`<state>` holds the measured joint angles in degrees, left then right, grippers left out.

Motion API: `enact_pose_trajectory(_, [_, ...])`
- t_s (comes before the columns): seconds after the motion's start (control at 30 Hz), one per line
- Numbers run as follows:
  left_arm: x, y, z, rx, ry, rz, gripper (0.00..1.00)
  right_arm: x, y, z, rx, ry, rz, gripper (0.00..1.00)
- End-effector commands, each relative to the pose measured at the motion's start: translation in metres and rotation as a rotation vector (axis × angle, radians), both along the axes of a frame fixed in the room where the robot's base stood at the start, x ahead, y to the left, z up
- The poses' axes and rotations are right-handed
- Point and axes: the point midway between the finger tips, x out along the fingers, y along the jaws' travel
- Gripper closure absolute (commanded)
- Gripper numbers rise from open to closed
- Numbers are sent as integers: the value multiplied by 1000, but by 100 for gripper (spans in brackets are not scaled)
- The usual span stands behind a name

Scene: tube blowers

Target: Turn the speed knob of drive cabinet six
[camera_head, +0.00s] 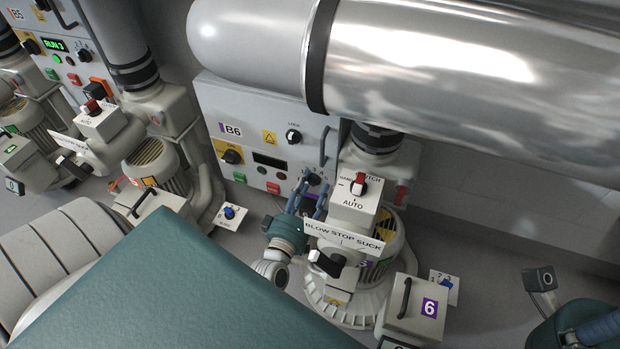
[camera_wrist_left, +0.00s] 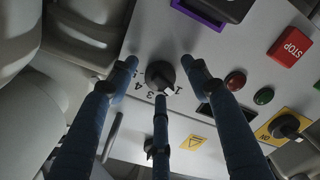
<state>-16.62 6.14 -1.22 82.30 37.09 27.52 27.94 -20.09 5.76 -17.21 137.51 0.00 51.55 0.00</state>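Drive cabinet six is the grey box marked B6 (camera_head: 231,131) in the head view. Its dark speed knob (camera_head: 314,180) shows low on its right side, partly behind my fingers. In the left wrist view the round black knob (camera_wrist_left: 158,73) sits on a dial with printed numbers, its white mark near the 1. My left gripper (camera_head: 311,188) has its blue fingers spread at the panel. In the wrist view its three fingers (camera_wrist_left: 160,80) stand open around the knob; contact cannot be told. My right gripper (camera_head: 598,327) shows only partly at the lower right corner.
A white box with a red-handled AUTO switch (camera_head: 357,199) and a BLOW STOP SUCK plate (camera_head: 345,238) stand just right of my left gripper. A large metal pipe (camera_head: 440,70) crosses above. The cabinet's red STOP button (camera_wrist_left: 290,46) and a lower yellow-plated knob (camera_wrist_left: 286,126) are nearby.

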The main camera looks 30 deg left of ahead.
Motion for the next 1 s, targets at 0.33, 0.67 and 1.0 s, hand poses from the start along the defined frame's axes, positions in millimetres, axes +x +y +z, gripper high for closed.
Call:
enact_pose_trajectory(0.33, [-5,0,1,2,-4,2,50,0,-1,1,2,-4,-2,100])
enact_pose_trajectory(0.67, [-66,-15,0,1,0,1,50,0,0,0,0,-2,-1,100])
enact_pose_trajectory(1.0, [-113,-26,1,0,-2,1,50,0,0,0,0,-1,0,100])
